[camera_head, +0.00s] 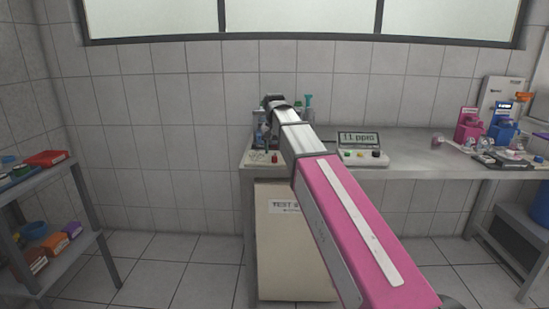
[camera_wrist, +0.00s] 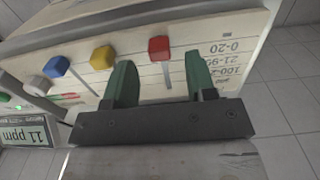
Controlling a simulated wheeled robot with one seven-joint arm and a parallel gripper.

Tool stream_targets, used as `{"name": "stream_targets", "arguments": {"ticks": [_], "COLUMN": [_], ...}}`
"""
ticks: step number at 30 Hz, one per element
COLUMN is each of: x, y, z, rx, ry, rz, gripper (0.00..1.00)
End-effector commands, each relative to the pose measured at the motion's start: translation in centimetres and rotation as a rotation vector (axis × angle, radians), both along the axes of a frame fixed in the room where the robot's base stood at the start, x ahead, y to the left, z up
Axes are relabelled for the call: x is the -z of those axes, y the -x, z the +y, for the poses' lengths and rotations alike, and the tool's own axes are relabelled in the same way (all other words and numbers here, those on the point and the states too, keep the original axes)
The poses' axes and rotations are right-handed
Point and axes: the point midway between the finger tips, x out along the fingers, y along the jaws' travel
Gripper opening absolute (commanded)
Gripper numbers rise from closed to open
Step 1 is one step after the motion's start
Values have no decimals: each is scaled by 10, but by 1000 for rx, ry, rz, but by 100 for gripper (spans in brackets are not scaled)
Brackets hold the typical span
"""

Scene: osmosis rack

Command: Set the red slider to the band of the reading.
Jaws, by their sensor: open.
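The red slider (camera_wrist: 159,48) is a small red block at the far end of its slot in the pale panel (camera_wrist: 135,25), in the wrist view. The printed bands (camera_wrist: 218,58) beside it appear upside down; 0-20 is roughly level with the red block. The display (camera_wrist: 25,132) reads 11 ppm, as does the display in the head view (camera_head: 358,139). My gripper (camera_wrist: 160,62) is open, its green fingers on either side of the red slider's line, with gaps to both sides. In the head view my arm covers most of the panel.
A yellow slider (camera_wrist: 102,57) and a blue slider (camera_wrist: 57,66) stand beside the red one, the yellow close to one finger. In the head view, pink and blue items (camera_head: 470,125) stand on the bench's right. A shelf (camera_head: 35,182) is at left.

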Motion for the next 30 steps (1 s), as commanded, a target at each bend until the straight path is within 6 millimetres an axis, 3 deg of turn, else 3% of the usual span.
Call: {"name": "stream_targets", "arguments": {"ticks": [3, 9, 19, 20, 24, 30], "x": [17, 32, 35, 35, 35, 34], "y": [1, 0, 0, 0, 0, -6], "z": [0, 0, 0, 0, 0, 0], "rx": [0, 0, 0, 0, 0, 0], "ry": [1, 0, 0, 0, 0, 0], "rz": [2, 1, 0, 0, 0, 0], "gripper": [51, 51, 51, 48, 2, 0]}}
